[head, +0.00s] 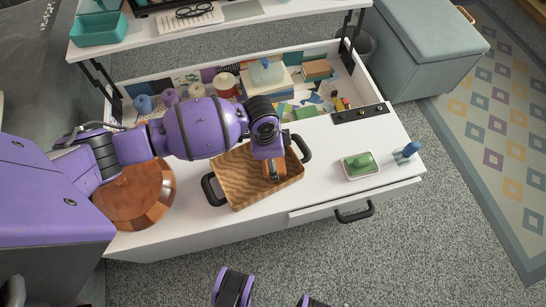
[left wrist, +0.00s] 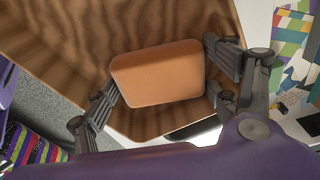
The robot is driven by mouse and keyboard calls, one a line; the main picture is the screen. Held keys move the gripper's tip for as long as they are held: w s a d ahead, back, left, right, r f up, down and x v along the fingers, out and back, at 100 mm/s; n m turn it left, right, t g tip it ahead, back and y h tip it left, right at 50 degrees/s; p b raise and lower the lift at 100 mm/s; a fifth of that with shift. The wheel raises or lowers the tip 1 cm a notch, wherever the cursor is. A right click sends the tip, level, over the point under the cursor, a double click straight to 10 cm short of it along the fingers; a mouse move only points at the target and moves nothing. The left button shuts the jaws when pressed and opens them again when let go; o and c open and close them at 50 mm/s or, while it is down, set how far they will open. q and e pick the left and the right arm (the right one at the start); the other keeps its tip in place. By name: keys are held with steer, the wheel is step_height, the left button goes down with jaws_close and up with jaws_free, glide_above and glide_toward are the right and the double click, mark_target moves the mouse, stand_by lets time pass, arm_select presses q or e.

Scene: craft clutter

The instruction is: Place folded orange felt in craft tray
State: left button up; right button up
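The folded orange felt (left wrist: 158,76) is a rounded orange block between the fingers of my left gripper (left wrist: 162,82). The fingers press at its two sides. In the head view the felt (head: 279,169) shows as a small orange patch under my left gripper (head: 273,163), partly hidden by the fingers. It is over the right part of the craft tray (head: 233,182), a wooden tray with wavy grain and black handles. The tray also fills much of the left wrist view (left wrist: 60,40). I cannot tell whether the felt touches the tray floor.
A round wooden lidded bowl (head: 135,195) stands left of the tray. A small dish with a green block (head: 361,164) and a blue stamp-like item (head: 408,151) stand to the right. Behind is an open compartment of craft supplies (head: 240,85). White tabletop is clear between tray and dish.

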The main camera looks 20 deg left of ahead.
steer(key=shift+s+d, duration=0.1)
steer(key=shift+s, duration=0.1)
arm_select(q)
steer(key=shift+r, duration=0.3)
step_height(320, 180, up, 12)
steer(key=a+p, duration=0.1)
steer(key=p, duration=0.2)
steer(key=shift+s+a+f, duration=0.15)
steer(key=shift+s, duration=0.2)
arm_select(e)
steer(key=r, duration=0.2)
steer(key=w+r, duration=0.1)
steer(key=shift+a, duration=0.25)
arm_select(q)
steer(key=shift+w, duration=0.1)
arm_select(e)
steer(key=shift+s, duration=0.3)
